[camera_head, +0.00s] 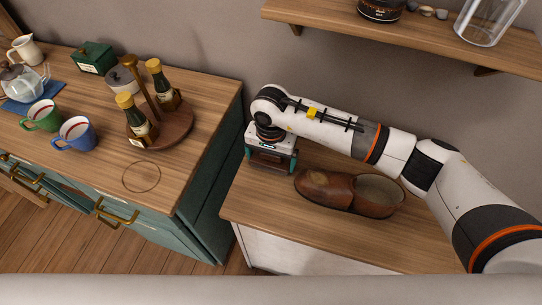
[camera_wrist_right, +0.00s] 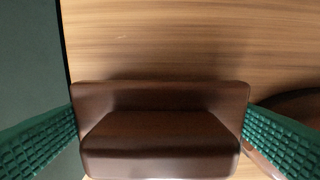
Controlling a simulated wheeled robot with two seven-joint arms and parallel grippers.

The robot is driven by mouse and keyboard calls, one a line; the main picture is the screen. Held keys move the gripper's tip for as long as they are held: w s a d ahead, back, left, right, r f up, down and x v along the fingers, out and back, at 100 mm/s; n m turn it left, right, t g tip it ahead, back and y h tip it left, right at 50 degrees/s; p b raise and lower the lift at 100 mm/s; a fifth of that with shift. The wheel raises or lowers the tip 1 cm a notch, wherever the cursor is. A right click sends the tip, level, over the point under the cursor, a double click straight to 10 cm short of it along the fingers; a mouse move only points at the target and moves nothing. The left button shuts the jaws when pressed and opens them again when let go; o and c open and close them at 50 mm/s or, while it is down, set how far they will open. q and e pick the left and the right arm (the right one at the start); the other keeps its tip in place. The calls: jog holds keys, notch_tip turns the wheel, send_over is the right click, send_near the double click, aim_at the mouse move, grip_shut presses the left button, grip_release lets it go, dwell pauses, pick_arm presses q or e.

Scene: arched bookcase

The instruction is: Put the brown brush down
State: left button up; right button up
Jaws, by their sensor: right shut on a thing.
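The brown brush (camera_wrist_right: 160,143) fills the lower middle of the right wrist view, with the green ridged pads of my right gripper pressed against both its ends. In the head view my right gripper (camera_head: 270,162) points down over the back left part of the right wooden top (camera_head: 290,235), and the brush shows as a dark brown block between its fingers. The brush is at or just above the wood; I cannot tell whether it touches. My left gripper is not in view.
A brown leather shoe (camera_head: 325,188) lies just right of the brush. The green cabinet (camera_head: 215,180) stands to the left, bearing a wooden caddy with bottles (camera_head: 175,130) and mugs (camera_head: 75,133). A shelf (camera_head: 420,40) hangs above. The front of the right top is clear.

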jog(key=o, duration=0.6)
jog(key=shift+o, duration=0.2)
jog(key=shift+r+p, duration=0.25)
jog(key=shift+p, duration=0.2)
notch_tip(320, 180, up, 11)
jog(key=b, duration=0.2)
jog(key=shift+f+b, duration=0.2)
jog(key=shift+b, duration=0.2)
jog(key=shift+r, duration=0.6)
